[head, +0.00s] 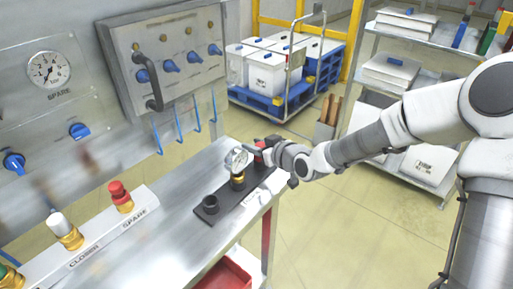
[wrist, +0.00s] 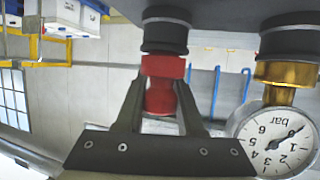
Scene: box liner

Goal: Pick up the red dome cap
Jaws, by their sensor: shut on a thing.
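A red dome cap (wrist: 162,88) is between the two fingers of my gripper (wrist: 160,75) in the wrist view, and the fingers are shut on it. In that view, which is upside down, the cap adjoins a black ribbed fitting (wrist: 165,32) on a dark plate. I cannot tell whether it is seated there. In the head view my gripper (head: 268,152) is at the far end of the black plate (head: 228,203), with a bit of the red cap (head: 259,156) showing beside it. The fingers hide most of the cap there.
A pressure gauge (head: 237,160) on a brass stem stands close beside my gripper. An empty black socket (head: 210,204) is at the plate's near end. Another red cap (head: 118,191) tops a brass fitting on the white SPARE strip. A valve panel (head: 168,60) stands behind the bench.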

